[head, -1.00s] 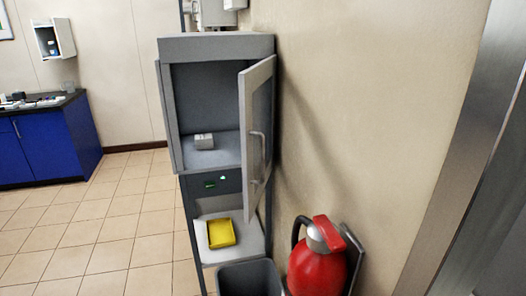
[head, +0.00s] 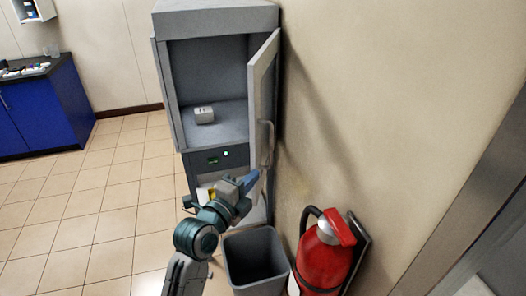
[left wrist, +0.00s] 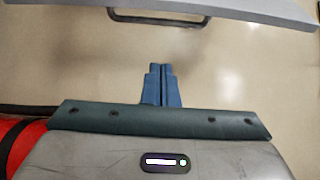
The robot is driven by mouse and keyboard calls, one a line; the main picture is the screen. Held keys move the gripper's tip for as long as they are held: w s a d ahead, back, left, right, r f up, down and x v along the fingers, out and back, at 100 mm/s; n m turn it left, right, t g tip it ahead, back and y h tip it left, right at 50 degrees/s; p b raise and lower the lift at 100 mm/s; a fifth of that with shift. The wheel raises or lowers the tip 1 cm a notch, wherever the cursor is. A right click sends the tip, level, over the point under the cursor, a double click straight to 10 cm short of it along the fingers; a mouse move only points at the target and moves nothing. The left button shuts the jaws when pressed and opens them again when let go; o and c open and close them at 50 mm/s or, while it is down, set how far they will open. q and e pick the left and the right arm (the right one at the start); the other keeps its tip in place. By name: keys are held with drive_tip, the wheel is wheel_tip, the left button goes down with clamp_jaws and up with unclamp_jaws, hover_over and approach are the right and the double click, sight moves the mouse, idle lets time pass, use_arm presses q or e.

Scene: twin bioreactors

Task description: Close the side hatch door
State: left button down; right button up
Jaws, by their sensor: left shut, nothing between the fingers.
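The grey cabinet (head: 217,20) stands against the wall with its upper compartment open. Its hatch door (head: 262,95) is hinged on the right and stands open, swung out toward me. A vertical bar handle (head: 267,143) is on the door, and it also shows at the top of the left wrist view (left wrist: 160,20). My left gripper (head: 252,181) is just below the door's lower edge in the head view. Its blue fingers are shut together and empty in the left wrist view (left wrist: 161,84), apart from the door and handle. My right gripper is not in view.
A small light-grey box (head: 204,115) sits inside the compartment. A grey bin (head: 256,262) stands below, and a red fire extinguisher (head: 322,258) hangs on the wall to the right. A blue counter (head: 45,112) is at the left. Tiled floor at left is free.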

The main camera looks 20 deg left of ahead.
sight(256, 157)
use_arm(q)
drive_tip(key=w+p, duration=0.2)
drive_tip(key=w, duration=0.1)
drive_tip(key=w+a+p, duration=0.1)
drive_tip(key=w+p, duration=0.1)
drive_tip(key=w, duration=0.1)
drive_tip(key=w+p, duration=0.3)
drive_tip(key=shift+a, duration=0.3)
drive_tip(key=shift+w, duration=0.1)
drive_tip(key=shift+d, duration=0.1)
